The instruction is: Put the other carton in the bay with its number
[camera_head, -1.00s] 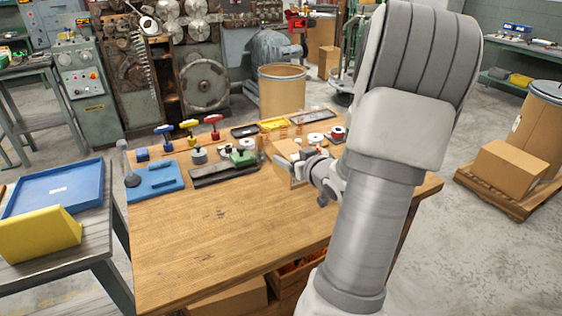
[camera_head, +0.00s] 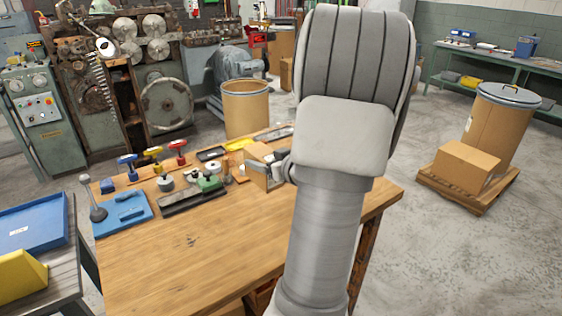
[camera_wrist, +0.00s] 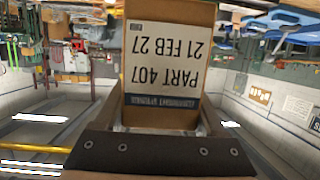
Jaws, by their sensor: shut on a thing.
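My gripper (camera_head: 280,168) is shut on a small brown carton (camera_head: 258,172) over the far right part of the wooden bench; my arm hides part of it. In the wrist view the carton (camera_wrist: 170,75) stands between the fingers. Its white label reads "PART 407" and "21 FEB 27", upside down in that view. I see no numbered bay in these frames.
The wooden bench (camera_head: 190,245) holds a blue tool block (camera_head: 122,212), several colored-handled tools and a dark fixture. A fiber drum (camera_head: 246,108) stands behind it. At right, a pallet (camera_head: 468,190) bears a larger carton (camera_head: 467,167) and a lidded drum (camera_head: 500,125). Floor between is clear.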

